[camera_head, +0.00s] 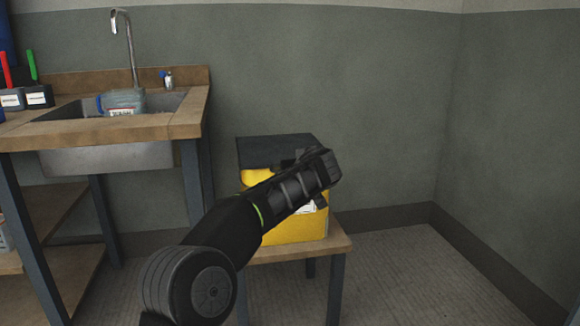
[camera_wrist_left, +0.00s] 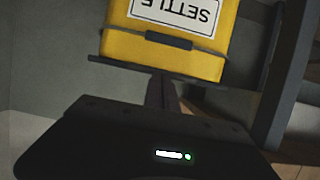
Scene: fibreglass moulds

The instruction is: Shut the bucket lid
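A yellow bucket (camera_head: 295,230) with a dark lid (camera_head: 262,151) stands on a small wooden table. The lid lies over the bucket's top; my arm hides part of its front edge, so I cannot tell whether it is fully seated. My left gripper (camera_head: 322,167) is in front of the bucket at about lid height. In the left wrist view the bucket (camera_wrist_left: 205,60) appears upside down, with a white "SETTLE" label and a dark latch or handle. My left gripper's fingers (camera_wrist_left: 162,92) look together and empty, close to the dark lid edge. Contact is unclear. My right gripper is not in view.
The small table (camera_head: 338,243) has little bare top around the bucket. A wooden sink bench (camera_head: 180,125) stands to the left, with a tap, a container in the basin and small bottles. Walls close off the back and right. The floor (camera_head: 400,270) on the right is clear.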

